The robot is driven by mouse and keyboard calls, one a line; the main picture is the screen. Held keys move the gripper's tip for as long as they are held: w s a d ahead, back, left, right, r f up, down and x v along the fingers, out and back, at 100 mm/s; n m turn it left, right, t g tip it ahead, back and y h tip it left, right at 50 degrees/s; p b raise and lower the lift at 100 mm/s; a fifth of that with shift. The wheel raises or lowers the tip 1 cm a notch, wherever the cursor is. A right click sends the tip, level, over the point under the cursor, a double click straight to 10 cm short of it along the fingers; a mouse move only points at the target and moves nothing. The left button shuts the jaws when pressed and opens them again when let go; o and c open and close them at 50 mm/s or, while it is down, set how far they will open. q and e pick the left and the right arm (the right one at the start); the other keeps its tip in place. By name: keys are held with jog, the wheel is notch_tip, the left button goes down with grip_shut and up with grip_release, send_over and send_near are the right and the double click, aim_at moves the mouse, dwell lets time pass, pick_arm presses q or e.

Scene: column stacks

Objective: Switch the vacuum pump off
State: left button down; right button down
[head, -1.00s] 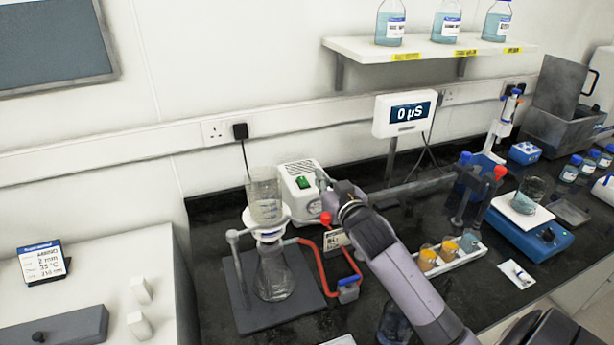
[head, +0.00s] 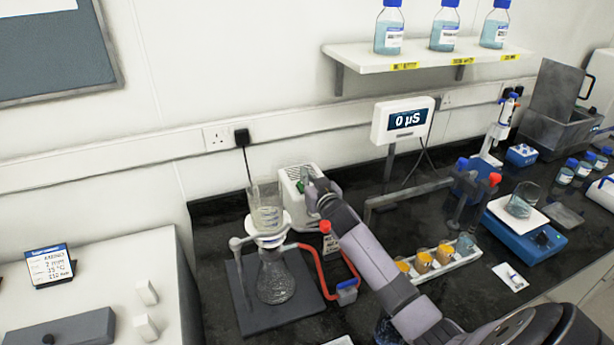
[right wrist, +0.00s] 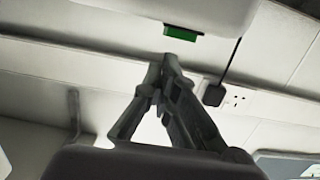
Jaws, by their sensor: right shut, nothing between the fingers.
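The vacuum pump (head: 289,180) is a white box with vents on top, standing on the dark bench against the wall. Its green switch (head: 300,186) is on the front and partly hidden by my right gripper (head: 307,184). In the right wrist view, the pump body (right wrist: 150,12) fills the top edge, and the green switch (right wrist: 181,33) shows just beyond the fingertips. My right gripper (right wrist: 163,62) is shut and empty, its tips together a short way from the switch. Whether they touch it I cannot tell, but a gap shows in the wrist view. My left gripper is out of view.
A glass filter flask (head: 276,279) on a stand (head: 240,310) and red tubing (head: 318,270) are left of my right arm. A rack of orange cups (head: 440,262) and a blue balance (head: 528,238) are to the right. A conductivity display (head: 403,119) stands behind.

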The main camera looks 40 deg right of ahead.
jog(key=shift+f, duration=0.5)
jog(key=shift+w+d+f+b, duration=0.1)
jog(key=shift+w+f+b, duration=0.2)
jog(key=shift+f+b, duration=0.1)
jog(key=shift+w+r, duration=0.15)
jog(key=r+p, duration=0.3)
jog(key=r, duration=0.1)
jog(key=shift+w+d+p, duration=0.1)
jog(key=shift+w+p, duration=0.2)
jog(key=shift+p, duration=0.05)
jog(key=shift+s, duration=0.4)
jog(key=s+a+r+b, duration=0.2)
jog(key=s+r, duration=0.1)
jog(key=s, duration=0.5)
jog(key=shift+s+a+r+b, duration=0.15)
jog(key=shift+s+r+b, duration=0.05)
jog(key=shift+r+b, duration=0.15)
